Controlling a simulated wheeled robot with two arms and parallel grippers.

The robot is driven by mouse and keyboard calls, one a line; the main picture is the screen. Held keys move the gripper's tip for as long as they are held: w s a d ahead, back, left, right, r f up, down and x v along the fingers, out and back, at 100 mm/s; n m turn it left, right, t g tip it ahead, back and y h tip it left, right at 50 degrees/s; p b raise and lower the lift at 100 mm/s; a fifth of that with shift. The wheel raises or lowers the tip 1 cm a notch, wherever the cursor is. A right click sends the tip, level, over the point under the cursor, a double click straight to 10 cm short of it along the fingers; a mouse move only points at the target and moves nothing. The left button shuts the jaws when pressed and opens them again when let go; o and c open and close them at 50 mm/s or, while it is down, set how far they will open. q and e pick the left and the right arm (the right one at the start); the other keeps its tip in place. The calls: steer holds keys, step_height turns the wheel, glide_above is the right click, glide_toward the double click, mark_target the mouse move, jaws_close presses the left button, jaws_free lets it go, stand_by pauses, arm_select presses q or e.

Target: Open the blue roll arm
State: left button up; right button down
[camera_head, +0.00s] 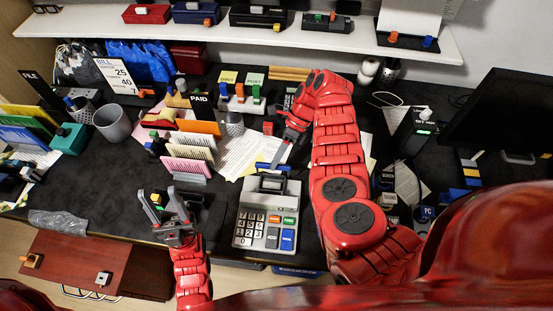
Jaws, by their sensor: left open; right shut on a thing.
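The adding machine (266,228) stands at the front middle of the dark desk, with number keys and orange, green and blue keys. The blue roll arm (266,167) shows as a short blue bar at the machine's back edge. My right gripper (279,158) reaches down to it from behind and is shut on it; its fingers hide part of the bar. How far the arm is tilted is too small to tell. My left gripper (166,208) is open and empty, left of the machine, with its fingers pointing up the picture.
A rack of pink and cream cards (188,165) stands left of the machine. White papers (240,155) lie behind it. A grey cup (113,123) and a teal block (69,138) stand further left. A monitor (505,112) is at the right.

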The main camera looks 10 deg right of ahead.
steer(key=c, duration=0.8)
jaws_free()
steer(key=shift+r, duration=0.1)
steer(key=shift+o, duration=0.2)
steer(key=b+v, duration=0.2)
steer(key=v, duration=0.5)
steer(key=shift+d+r, duration=0.15)
